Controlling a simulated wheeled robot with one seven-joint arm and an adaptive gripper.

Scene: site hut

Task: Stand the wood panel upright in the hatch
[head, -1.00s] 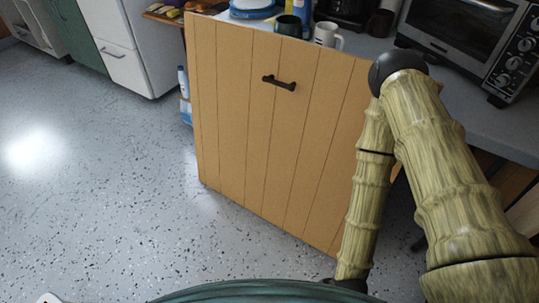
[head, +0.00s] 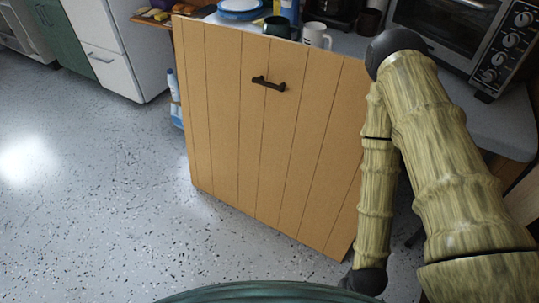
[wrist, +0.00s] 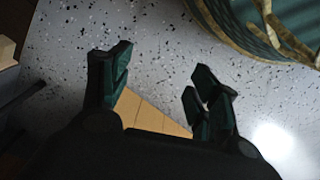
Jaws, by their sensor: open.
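The wood panel (head: 235,140) is a large tan board with vertical grooves and a dark handle (head: 268,83). It stands upright, or nearly so, on the floor in front of the counter in the head view. A tan, grooved corner of it (wrist: 150,116) shows low between my fingers in the wrist view. My gripper (wrist: 163,65) is open with nothing between its fingertips, and speckled floor lies beyond them. In the head view my arm comes down at the panel's right edge, and the gripper itself is not clearly seen. I cannot make out the hatch.
The counter (head: 490,118) behind the panel carries a toaster oven (head: 440,30), a white mug (head: 316,35), a dark mug (head: 281,27) and a blue-rimmed plate (head: 240,8). White drawers (head: 105,45) stand at the upper left. The floor (head: 90,200) at left is clear.

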